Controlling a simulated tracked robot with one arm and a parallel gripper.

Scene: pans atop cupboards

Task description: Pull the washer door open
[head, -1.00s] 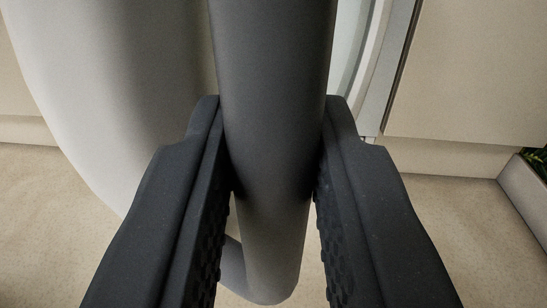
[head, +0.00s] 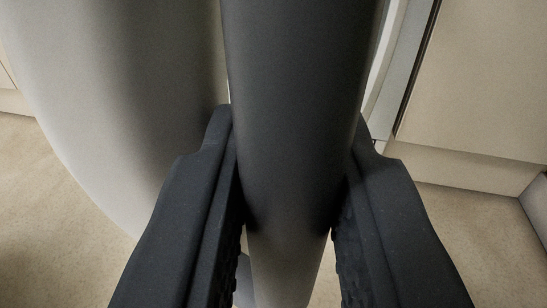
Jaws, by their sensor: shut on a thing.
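The washer door (head: 110,110) is a large pale curved panel filling the left of the head view. Its dark grey bar handle (head: 300,90) runs from the top of the view down between my fingers. My gripper (head: 292,215) is shut on the handle, with one dark finger on each side.
A cream cupboard front (head: 480,80) stands at the right, with a plinth (head: 460,168) below it. A pale box-like edge (head: 537,200) shows at the far right. Speckled beige floor (head: 470,240) is clear at the lower right and at the left.

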